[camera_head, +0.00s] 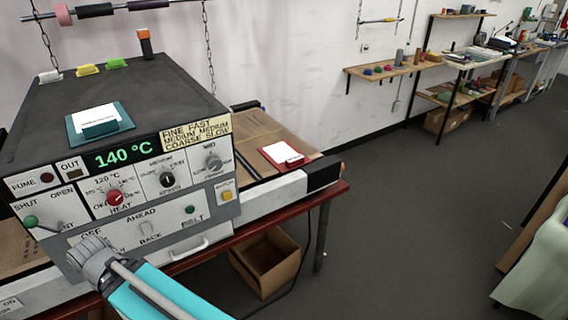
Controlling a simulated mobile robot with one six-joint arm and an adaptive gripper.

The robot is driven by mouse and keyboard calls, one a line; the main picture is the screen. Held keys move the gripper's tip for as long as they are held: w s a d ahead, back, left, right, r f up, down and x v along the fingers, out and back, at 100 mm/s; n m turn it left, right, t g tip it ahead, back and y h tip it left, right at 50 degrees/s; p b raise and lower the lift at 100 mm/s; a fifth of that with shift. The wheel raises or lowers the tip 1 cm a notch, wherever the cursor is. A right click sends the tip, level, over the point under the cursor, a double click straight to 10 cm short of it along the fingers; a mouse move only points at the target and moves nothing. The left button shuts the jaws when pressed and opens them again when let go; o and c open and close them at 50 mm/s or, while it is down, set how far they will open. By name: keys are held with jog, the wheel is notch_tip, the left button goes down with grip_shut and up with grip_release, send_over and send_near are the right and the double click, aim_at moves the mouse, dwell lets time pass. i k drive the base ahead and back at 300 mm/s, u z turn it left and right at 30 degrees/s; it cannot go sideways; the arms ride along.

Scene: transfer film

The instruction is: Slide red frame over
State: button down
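A red frame (292,161) with a white sheet in it lies on the tan belt (252,130) to the right of the machine, close to the belt's front rail. My gripper (78,250) is in front of the lower left of the machine's control panel, near the green-knobbed vent lever (31,222). It is well to the left of the red frame and apart from it. Its fingers are small and seen from behind, so I cannot tell whether they are open or hold anything.
The machine (150,185) reads 140 °C and stands between my gripper and the red frame. A teal frame with a white sheet (112,131) lies on its top. A cardboard box (262,265) sits under the red table.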

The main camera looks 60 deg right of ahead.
aim_at(283, 155)
jog(key=u, duration=1.55)
jog(key=k, duration=0.8)
jog(key=z, duration=1.8)
